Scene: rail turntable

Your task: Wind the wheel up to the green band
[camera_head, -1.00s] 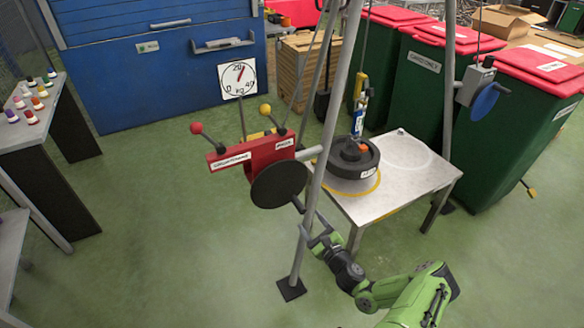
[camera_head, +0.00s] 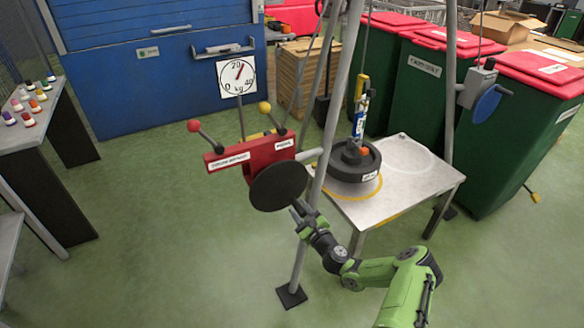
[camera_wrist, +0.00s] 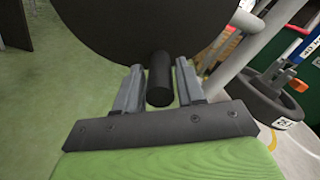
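The black wheel-shaped weight (camera_head: 340,174) is over the yellow ring on the metal table (camera_head: 420,183), under a hook and a yellow, blue and white link (camera_head: 360,108). It also shows in the wrist view (camera_wrist: 253,98). I cannot make out a green band. The red winch (camera_head: 240,158) has a black crank disc (camera_head: 278,186) on its near face. In the wrist view a black crank handle (camera_wrist: 159,84) sticks out from the disc. My gripper (camera_wrist: 159,66) is open, one finger on each side of the handle, with gaps visible. In the head view my gripper (camera_head: 300,208) is at the disc's lower right edge.
A grey frame leg (camera_head: 315,190) stands right beside the winch and my arm. Two ball-ended levers, red (camera_head: 193,125) and yellow (camera_head: 264,107), rise from the winch. A kg dial (camera_head: 237,77) stands behind. A blue-disc box (camera_head: 485,100) hangs on the right leg.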

